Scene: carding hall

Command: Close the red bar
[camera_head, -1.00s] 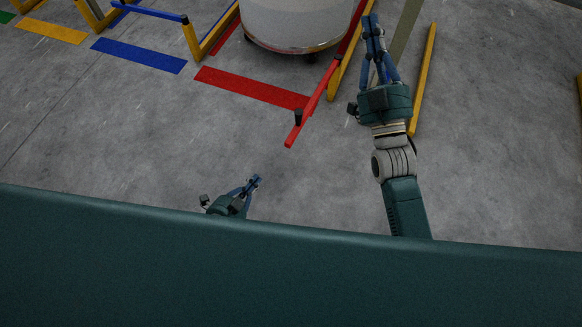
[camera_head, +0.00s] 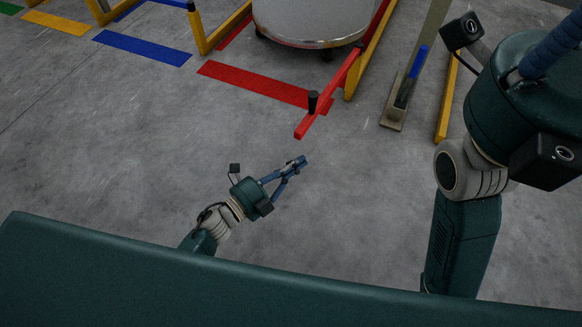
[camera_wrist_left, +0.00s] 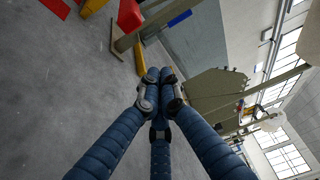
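The red bar (camera_head: 331,92) juts out from a yellow floor frame at an angle, swung away from it, its near end hanging over the floor past the red floor strip. A black upright knob (camera_head: 313,102) stands on it. My left gripper (camera_head: 301,161) is below and in front of the bar's near end, apart from it, with its blue fingers brought together and nothing between them. The fingers also show closed in the left wrist view (camera_wrist_left: 165,76). My right gripper's body (camera_head: 525,110) is large at the right; its fingertips are out of frame.
A white drum (camera_head: 312,15) stands behind the bar between yellow frames. A post with a blue-handled lever (camera_head: 418,62) stands on a base plate to the right. A yellow rail (camera_head: 447,100) lies beyond it. Floor around the left gripper is clear.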

